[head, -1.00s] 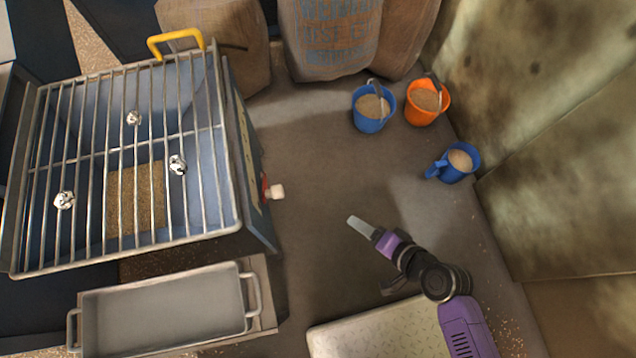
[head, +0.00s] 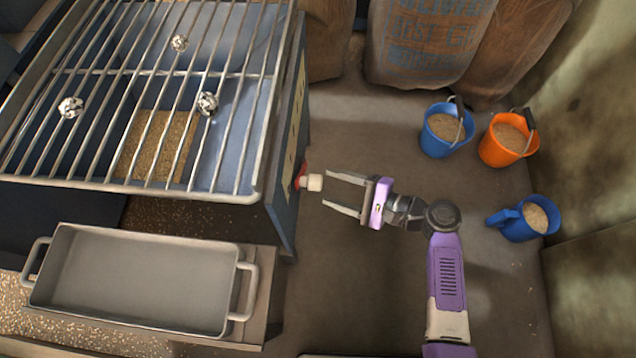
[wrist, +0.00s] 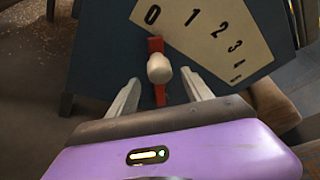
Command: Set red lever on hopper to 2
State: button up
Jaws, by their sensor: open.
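The red lever (wrist: 156,95) with a pale knob (wrist: 158,68) sits on the side of the blue hopper (wrist: 110,50). The knob appears below the 0. In the head view the knob (head: 314,182) sticks out from the right side of the hopper (head: 282,225). My gripper (head: 327,191) is open, its fingers pointing left at the knob. In the wrist view its fingertips (wrist: 162,88) lie on either side of the lever; contact is not visible.
A grate (head: 150,192) with several bars covers the hopper. A grey tray (head: 140,280) is below it. Sacks (head: 430,50) line the back. Floor between hopper and buckets is open.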

aim_at(318, 183)
jog(key=shift+b+x, duration=0.75)
jog(key=shift+x, duration=1.75)
jog(key=shift+f, duration=0.1)
grip_shut()
